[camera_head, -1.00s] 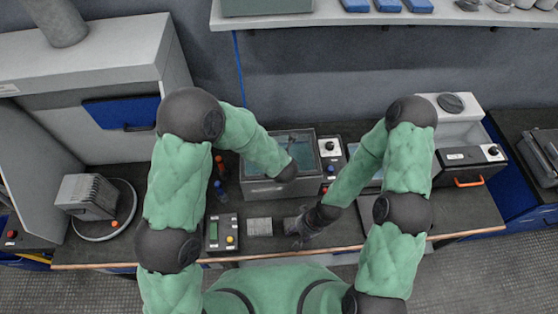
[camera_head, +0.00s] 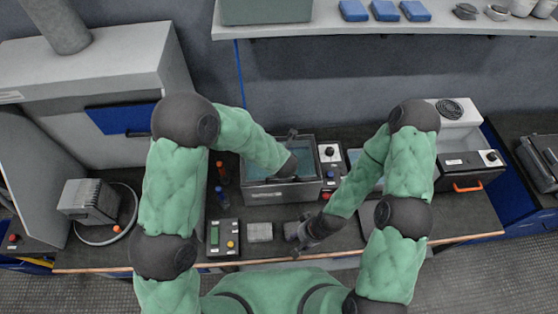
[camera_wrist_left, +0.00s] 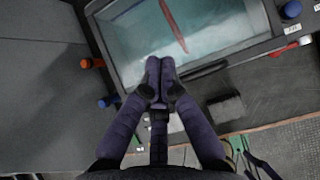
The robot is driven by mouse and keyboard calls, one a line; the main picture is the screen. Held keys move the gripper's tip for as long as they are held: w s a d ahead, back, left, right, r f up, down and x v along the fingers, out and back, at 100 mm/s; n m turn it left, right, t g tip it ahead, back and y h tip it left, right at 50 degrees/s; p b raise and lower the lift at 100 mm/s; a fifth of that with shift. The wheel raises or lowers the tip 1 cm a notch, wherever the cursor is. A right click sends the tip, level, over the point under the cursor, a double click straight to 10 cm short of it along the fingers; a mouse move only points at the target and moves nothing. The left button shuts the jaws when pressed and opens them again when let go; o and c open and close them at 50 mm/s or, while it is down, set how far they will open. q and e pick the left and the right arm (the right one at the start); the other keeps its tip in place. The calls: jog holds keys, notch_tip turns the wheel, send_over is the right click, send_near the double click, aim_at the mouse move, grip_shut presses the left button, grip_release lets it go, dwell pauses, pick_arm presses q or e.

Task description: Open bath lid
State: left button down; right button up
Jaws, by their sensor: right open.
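The bath (camera_head: 250,198) is a grey tank with a teal top on the bench, and it also shows in the left wrist view (camera_wrist_left: 215,30). I cannot tell in these views whether a clear lid covers it. A dark bar (camera_wrist_left: 205,69) runs along its front edge. My left gripper (camera_wrist_left: 160,72) has its fingertips together over that front edge, beside the bar; contact is unclear. In the head view my left wrist hides these fingers. My right gripper (camera_head: 298,236) is open and empty, in front of the bath's right side.
A control box (camera_head: 331,165) stands right of the bath. Red- and blue-capped bottles (camera_head: 222,172) stand left. A keypad box (camera_head: 223,237) and a grey block (camera_head: 259,232) lie in front. A black box with an orange handle (camera_head: 468,171) is farther right.

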pick_arm(q)
jog(key=w+r+p, duration=0.1)
jog(key=w+r, duration=0.1)
jog(key=r, duration=0.1)
jog(key=shift+w+p, duration=0.25)
jog(key=shift+p, duration=0.1)
dwell(1.4)
jog(key=v, duration=1.2)
jog(key=shift+f, duration=0.1)
